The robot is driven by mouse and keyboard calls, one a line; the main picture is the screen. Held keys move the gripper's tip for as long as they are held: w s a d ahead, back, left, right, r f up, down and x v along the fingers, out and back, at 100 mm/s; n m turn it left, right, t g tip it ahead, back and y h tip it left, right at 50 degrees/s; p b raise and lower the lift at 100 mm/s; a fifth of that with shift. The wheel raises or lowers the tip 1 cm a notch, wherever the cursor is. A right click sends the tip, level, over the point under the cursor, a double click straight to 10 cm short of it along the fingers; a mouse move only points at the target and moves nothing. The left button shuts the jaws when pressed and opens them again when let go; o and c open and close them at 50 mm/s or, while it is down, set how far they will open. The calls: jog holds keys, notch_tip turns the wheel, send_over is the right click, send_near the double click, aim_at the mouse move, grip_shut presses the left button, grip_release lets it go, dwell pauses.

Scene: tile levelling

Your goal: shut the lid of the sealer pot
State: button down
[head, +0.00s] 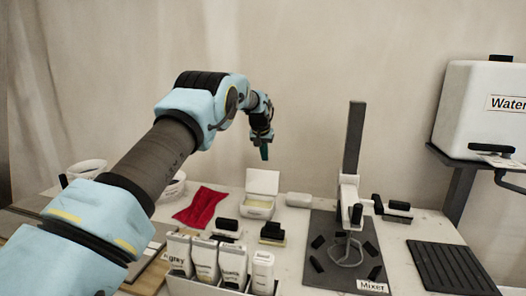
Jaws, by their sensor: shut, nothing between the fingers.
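The sealer pot appears to be the white box (256,210) with a hinged lid, near the back of the table. Its lid (262,181) stands up at the rear, so the pot is open and a pale yellowish inside shows. No label on it can be read. My gripper (264,153) points down above the raised lid in the picture, with its fingers shut and nothing held. It looks apart from the lid, but how far off in depth I cannot tell.
A red cloth (201,205) lies left of the pot, a small white block (298,199) to its right. Black-handled tools (272,231) and a rack of labelled bottles (207,262) stand in front. The mixer (351,190) rises at right, beside a water tank (480,105).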

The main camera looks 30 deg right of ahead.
aim_at(263, 181)
jog(key=shift+s+a+f+p, duration=0.15)
jog(key=shift+f+p, duration=0.55)
jog(key=shift+f, duration=0.05)
jog(key=shift+s+a+f+p, duration=0.2)
jog(key=shift+f+p, duration=0.45)
jog(key=shift+f, duration=0.1)
jog(key=shift+s+a+f+p, duration=0.15)
jog(key=shift+f+p, duration=0.55)
jog(key=shift+f, duration=0.05)
jog(key=shift+a+f+b, duration=0.1)
jog(key=shift+a+b, duration=0.05)
jog(key=shift+b, duration=0.45)
jog(key=shift+s+a+b, duration=0.1)
jog(key=shift+s+b, duration=0.05)
jog(key=shift+b, duration=0.2)
